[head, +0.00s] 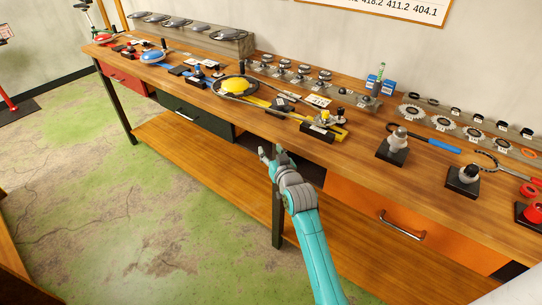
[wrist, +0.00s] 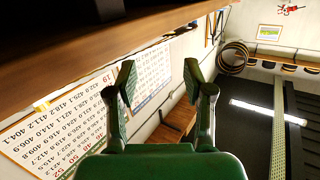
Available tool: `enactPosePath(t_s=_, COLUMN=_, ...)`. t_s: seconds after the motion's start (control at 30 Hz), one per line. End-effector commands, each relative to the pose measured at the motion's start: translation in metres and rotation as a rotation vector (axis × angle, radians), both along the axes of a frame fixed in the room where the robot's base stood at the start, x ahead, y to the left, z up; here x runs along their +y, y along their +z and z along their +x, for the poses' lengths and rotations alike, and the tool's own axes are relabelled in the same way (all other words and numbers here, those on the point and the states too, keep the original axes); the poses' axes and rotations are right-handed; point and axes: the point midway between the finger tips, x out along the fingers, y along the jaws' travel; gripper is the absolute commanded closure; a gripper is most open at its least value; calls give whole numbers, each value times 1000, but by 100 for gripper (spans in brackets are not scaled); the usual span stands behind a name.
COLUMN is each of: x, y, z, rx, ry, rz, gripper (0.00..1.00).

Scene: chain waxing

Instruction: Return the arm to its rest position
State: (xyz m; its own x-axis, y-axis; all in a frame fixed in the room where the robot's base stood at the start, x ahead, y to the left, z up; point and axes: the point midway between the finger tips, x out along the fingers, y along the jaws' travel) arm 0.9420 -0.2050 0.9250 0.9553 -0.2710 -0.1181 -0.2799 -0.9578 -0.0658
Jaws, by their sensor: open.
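My gripper (head: 271,153) is in front of the workbench (head: 352,160), just below the level of its top and near its front edge. Its two fingers are apart, with nothing between them. In the wrist view my gripper (wrist: 163,80) also shows open and empty, with the wooden underside or edge of a bench (wrist: 120,35) close across the top left. My teal arm reaches up to it from the bottom of the head view.
The bench top holds a yellow part (head: 236,85), a blue domed part (head: 152,56), chainrings and small black stands. An orange drawer (head: 365,205) and a lower shelf (head: 190,155) are below. The green floor (head: 100,220) at left is clear.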

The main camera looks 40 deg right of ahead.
Motion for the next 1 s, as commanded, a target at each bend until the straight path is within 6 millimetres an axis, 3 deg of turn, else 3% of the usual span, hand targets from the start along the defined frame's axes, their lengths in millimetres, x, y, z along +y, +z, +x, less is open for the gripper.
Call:
enactPosePath(t_s=0.8, x=8, y=-9, z=-10, rx=-2, ry=6, rz=1, gripper=48)
enactPosePath(t_s=0.93, x=20, y=-24, z=-25, rx=6, ry=13, rz=2, gripper=48)
enactPosePath(t_s=1.0, x=31, y=-38, z=-41, rx=14, ry=21, rz=4, gripper=48)
